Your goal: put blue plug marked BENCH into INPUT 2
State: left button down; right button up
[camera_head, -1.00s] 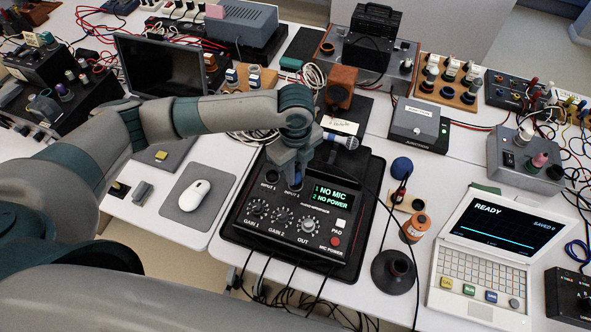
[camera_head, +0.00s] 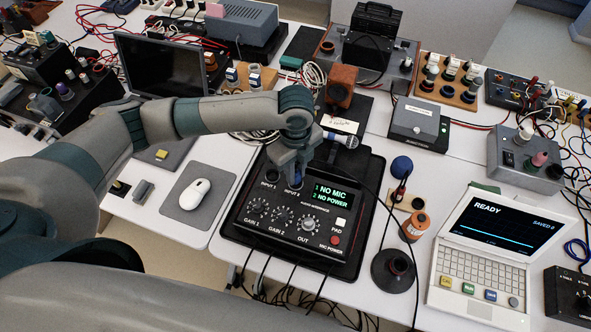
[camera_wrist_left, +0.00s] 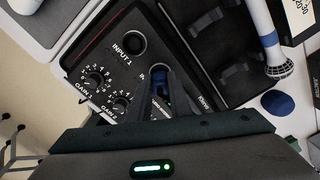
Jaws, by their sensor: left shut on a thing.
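The black audio interface (camera_head: 262,233) lies on a dark tray. Its green screen (camera_head: 331,195) reads "1 NO MIC" and "2 NO POWER". The INPUT 1 socket (camera_wrist_left: 133,44) is empty in the left wrist view. My left gripper (camera_head: 294,184) points down over the INPUT 2 area and is shut on a blue plug (camera_wrist_left: 163,91). The plug shows only partly between the fingers, so its BENCH marking cannot be read. The fingers hide the INPUT 2 socket, and I cannot tell how far the plug is in it. My right gripper is not in view.
A microphone (camera_head: 341,139) lies behind the interface. A white mouse (camera_head: 194,194) on a grey pad is to the left. Cables hang at the front edge.

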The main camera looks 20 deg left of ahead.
pick_arm(q)
jog(key=c, duration=1.5)
grip_release()
jog(key=shift+c, duration=0.2)
jog(key=shift+r, duration=0.15)
notch_tip(320, 180, up, 17)
jog(key=b, duration=0.3)
